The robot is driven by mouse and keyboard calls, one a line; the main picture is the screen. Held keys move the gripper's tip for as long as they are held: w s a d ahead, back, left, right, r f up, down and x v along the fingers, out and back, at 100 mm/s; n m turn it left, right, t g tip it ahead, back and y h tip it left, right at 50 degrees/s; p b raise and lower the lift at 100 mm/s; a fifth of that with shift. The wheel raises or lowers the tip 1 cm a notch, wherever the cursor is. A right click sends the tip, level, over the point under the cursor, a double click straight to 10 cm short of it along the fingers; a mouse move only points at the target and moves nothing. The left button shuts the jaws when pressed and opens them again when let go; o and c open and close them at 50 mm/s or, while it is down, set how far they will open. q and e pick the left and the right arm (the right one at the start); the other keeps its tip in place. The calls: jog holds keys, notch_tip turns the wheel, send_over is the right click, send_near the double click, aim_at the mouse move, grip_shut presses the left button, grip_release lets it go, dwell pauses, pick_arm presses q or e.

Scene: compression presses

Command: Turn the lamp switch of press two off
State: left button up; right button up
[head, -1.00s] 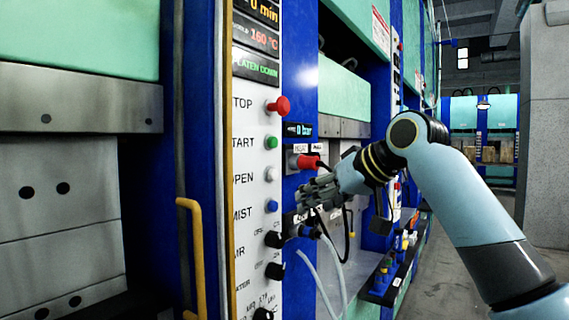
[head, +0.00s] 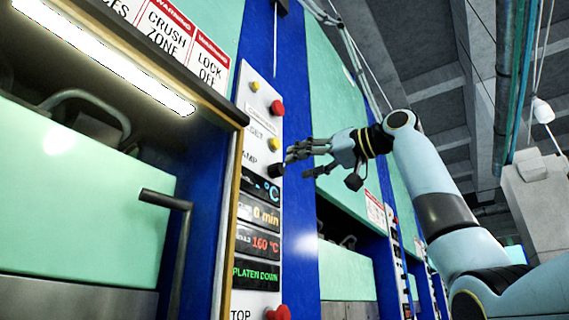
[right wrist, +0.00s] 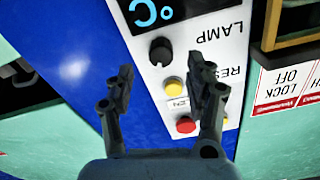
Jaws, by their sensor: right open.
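The lamp switch (head: 277,170) is a small black knob on the white control panel, beside the partly hidden label ending in "MP". In the right wrist view the black knob (right wrist: 160,52) sits next to the upside-down word LAMP. My right gripper (head: 298,163) is open and empty, just right of the knob in the head view. In the right wrist view its open fingers (right wrist: 160,82) spread to either side below the knob, not touching it as far as I can tell. A long lamp (head: 110,52) glows white above the press at left. My left gripper is out of view.
A yellow button (right wrist: 173,86) and a red button (right wrist: 186,125) lie close to the knob, between the fingers in the wrist picture. Digital displays (head: 258,215) sit below the knob. A dark handle (head: 170,203) sticks out at left.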

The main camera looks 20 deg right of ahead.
aim_at(282, 170)
jog(key=p+x, duration=0.1)
jog(key=x, duration=0.3)
jog(key=shift+a+r+p, duration=0.15)
jog(key=shift+a+p, duration=0.05)
jog(key=shift+p, duration=0.2)
jog(key=shift+w+a, duration=0.25)
jog(key=shift+w, duration=0.2)
jog(key=shift+c, duration=0.2)
grip_shut()
